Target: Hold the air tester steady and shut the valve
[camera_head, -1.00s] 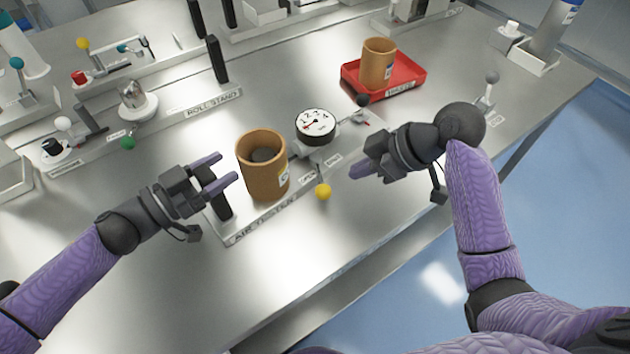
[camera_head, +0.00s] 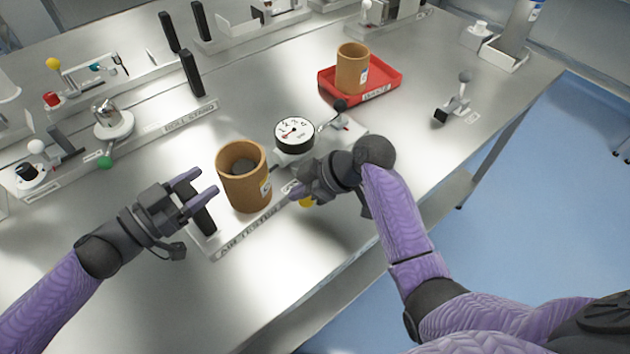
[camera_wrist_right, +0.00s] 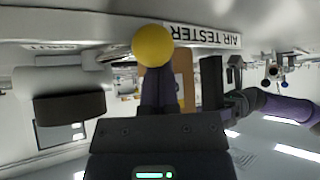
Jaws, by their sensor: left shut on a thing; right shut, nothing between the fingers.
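The air tester (camera_head: 232,243) is a metal base plate with a lettered front edge, a black upright handle (camera_head: 205,221), a brown core (camera_head: 243,190) and a round white gauge (camera_head: 294,132). My left gripper (camera_head: 201,187) is shut on the black handle, left of the core. The valve's yellow ball knob (camera_head: 307,202) is at the front edge, partly hidden by my right gripper (camera_head: 297,196). In the right wrist view the yellow knob (camera_wrist_right: 153,44) sits right at the tips of my shut, empty right gripper (camera_wrist_right: 158,82). I cannot tell whether they touch.
A red tray (camera_head: 390,96) with another brown core (camera_head: 352,70) stands behind the tester. A roll stand (camera_head: 112,122) is at the back left. A small grey-knobbed lever (camera_head: 459,92) stands at the right. The bench front is clear; blue floor lies beyond its edge.

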